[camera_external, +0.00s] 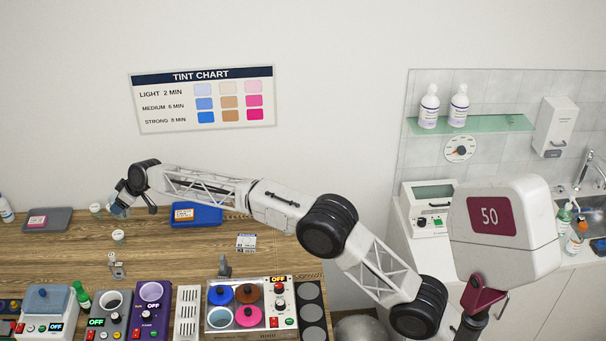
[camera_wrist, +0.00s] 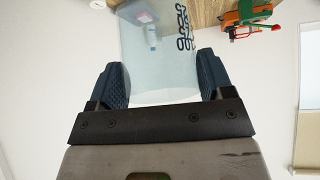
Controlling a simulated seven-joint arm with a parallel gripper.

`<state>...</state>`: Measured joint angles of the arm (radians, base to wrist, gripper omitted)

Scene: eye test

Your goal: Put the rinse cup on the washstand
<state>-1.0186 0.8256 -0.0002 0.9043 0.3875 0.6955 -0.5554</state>
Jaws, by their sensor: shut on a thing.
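My gripper (camera_external: 131,199) is at the far left end of my outstretched arm, over the wooden bench. It is shut on a clear, bluish cup (camera_external: 118,210), which looks like the rinse cup. In the wrist view the see-through cup (camera_wrist: 150,75) sits between the two dark finger pads of my gripper (camera_wrist: 162,72), with dark looped markings on its wall. I cannot tell whether its base touches the bench. The washstand (camera_external: 575,280) is at the far right, with a metal sink and tap, well away from my gripper.
A blue tray (camera_external: 208,217) lies right of my gripper and a grey tray (camera_external: 60,225) left of it. Small white-lidded jars (camera_external: 118,236) stand close by. Coloured devices (camera_external: 152,320) line the bench front. Bottles (camera_external: 573,240) stand by the sink. A white unit marked 50 (camera_external: 530,225) partly hides the washstand.

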